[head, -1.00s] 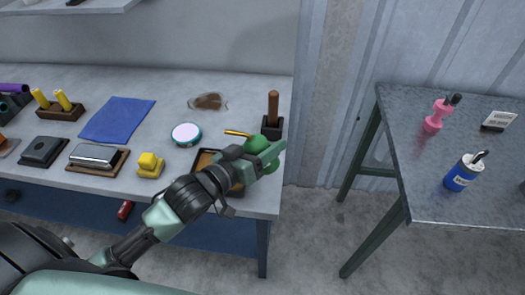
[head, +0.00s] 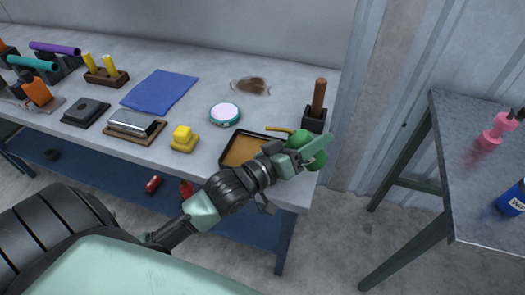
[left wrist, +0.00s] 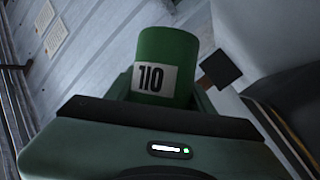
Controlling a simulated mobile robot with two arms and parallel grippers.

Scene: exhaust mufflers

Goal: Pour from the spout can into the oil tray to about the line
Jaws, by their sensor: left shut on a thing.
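My left gripper (head: 308,152) is shut on the green spout can (head: 319,160) at the front right corner of the workbench. The can's yellow spout (head: 279,129) points left, above the tray's back right side. In the left wrist view the green can (left wrist: 166,60) shows a white "110" label between the jaws. The oil tray (head: 229,148) is a dark, shallow pan with a brown-amber inside, left of the can and partly hidden by my left arm. I cannot make out its line or any stream. My right gripper is out of view.
A block with a brown handle (head: 319,98) stands just behind the can. A round teal-rimmed dish (head: 225,114), a yellow object (head: 184,138) and a blue cloth (head: 160,92) lie left. A brown puddle (head: 252,86) is at the back. A side table (head: 455,190) stands right, across a gap.

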